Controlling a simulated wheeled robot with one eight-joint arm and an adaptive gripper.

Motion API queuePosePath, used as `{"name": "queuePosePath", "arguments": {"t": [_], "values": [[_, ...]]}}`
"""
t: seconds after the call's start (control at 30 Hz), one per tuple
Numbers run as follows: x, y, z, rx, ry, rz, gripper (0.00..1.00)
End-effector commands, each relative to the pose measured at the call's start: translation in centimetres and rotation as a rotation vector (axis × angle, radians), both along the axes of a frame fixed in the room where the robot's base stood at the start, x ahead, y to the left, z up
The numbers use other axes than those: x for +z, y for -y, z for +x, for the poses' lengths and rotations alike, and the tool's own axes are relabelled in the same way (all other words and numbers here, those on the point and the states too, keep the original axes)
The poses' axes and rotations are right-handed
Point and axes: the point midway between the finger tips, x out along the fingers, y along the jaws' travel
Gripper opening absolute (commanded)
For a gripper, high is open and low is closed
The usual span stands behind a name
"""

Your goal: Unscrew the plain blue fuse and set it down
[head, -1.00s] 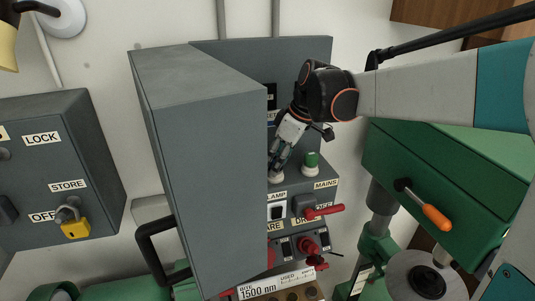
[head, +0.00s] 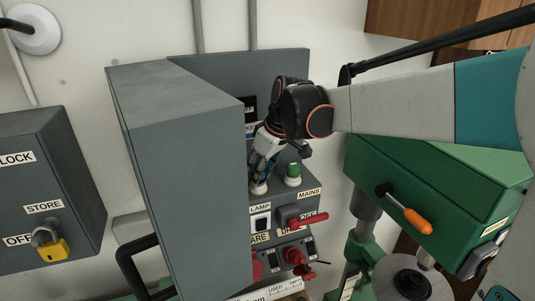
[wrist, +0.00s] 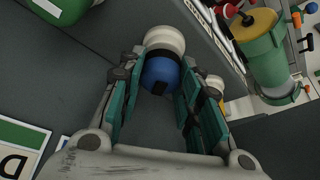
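The blue fuse (wrist: 160,72) is between the two teal fingers of my gripper (wrist: 163,70) in the wrist view. It has a rounded blue body with a dark patch and joins a white base (wrist: 166,39). The fingers lie close along both sides of the blue body; whether they press on it I cannot tell. In the head view my gripper (head: 262,172) reaches down inside the grey box (head: 185,150), over a white base (head: 258,188) on the ledge. The fuse's blue body is mostly hidden there by my fingers.
A green fuse (head: 293,172) stands just right of my gripper. A lamp switch (head: 261,222) and red handle (head: 307,219) are below. The box's open grey door stands close on the left. A green machine (head: 440,180) with an orange-handled lever (head: 412,217) is at right.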

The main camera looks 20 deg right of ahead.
Motion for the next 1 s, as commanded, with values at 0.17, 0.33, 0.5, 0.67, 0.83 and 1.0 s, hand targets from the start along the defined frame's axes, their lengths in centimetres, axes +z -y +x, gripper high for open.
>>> {"name": "queuePosePath", "arguments": {"t": [0.17,0.33,0.5,0.67,0.83,1.0], "values": [[0.03,-0.02,-0.3,0.006,0.001,-0.001,0.18],[0.02,0.08,-0.21,0.107,-0.001,0.0,0.18],[0.03,0.07,-0.21,0.152,-0.001,0.0,0.18],[0.02,0.07,-0.18,0.152,-0.001,0.0,0.18],[-0.01,0.12,-0.06,0.243,-0.001,0.0,0.18],[0.02,0.11,-0.06,0.303,0.0,-0.001,0.18]]}}
